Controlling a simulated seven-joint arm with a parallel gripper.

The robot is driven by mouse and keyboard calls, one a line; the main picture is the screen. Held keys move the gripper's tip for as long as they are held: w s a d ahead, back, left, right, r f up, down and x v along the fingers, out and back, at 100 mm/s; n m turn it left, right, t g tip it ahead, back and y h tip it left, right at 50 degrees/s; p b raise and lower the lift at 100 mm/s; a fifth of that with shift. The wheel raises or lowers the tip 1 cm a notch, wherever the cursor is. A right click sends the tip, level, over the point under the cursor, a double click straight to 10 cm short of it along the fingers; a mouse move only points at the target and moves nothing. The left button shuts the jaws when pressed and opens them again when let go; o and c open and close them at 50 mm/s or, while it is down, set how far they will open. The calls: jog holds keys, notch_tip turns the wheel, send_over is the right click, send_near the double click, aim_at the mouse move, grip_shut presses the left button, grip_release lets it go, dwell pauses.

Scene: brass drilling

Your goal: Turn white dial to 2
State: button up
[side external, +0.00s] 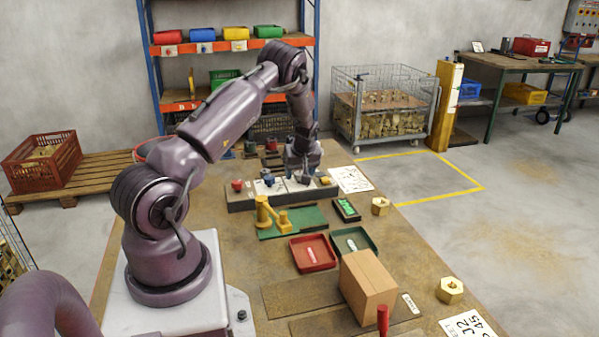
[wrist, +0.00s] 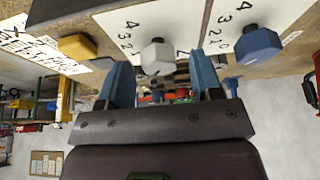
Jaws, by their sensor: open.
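The white dial (wrist: 157,57) is a faceted knob on a white plate (wrist: 187,17) with printed numbers, 4, 3 and 2 showing to its left. Its setting cannot be read. My gripper (wrist: 161,76) is open, with one blue finger on each side of the white dial in the wrist view. I cannot tell whether the fingers touch it. In the side view my gripper (side external: 304,174) is down at the control panel (side external: 240,205) and largely hides the white dial.
A blue dial (wrist: 258,45) with its own number plate sits right of the white one in the wrist view, near the right finger. A yellow block (wrist: 77,47) is on the left. A yellow fixture (side external: 268,215) on a green plate stands in front of the panel.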

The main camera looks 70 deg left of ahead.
jog(key=shift+a+f, duration=0.1)
jog(key=shift+f, duration=0.15)
jog(key=c, duration=0.9)
jog(key=shift+c, duration=0.2)
jog(key=m+t, duration=0.1)
jog(key=m, duration=0.2)
jog(key=m+t, duration=0.1)
jog(key=m, duration=0.1)
jog(key=shift+s+m+h, duration=0.15)
jog(key=shift+m+h, duration=0.15)
jog(key=shift+m, duration=0.1)
jog(key=m+t, duration=0.1)
jog(key=m, duration=0.2)
jog(key=m+h, duration=0.1)
jog(key=m, duration=0.1)
jog(key=shift+m+t, duration=0.4)
jog(key=shift+h, duration=0.3)
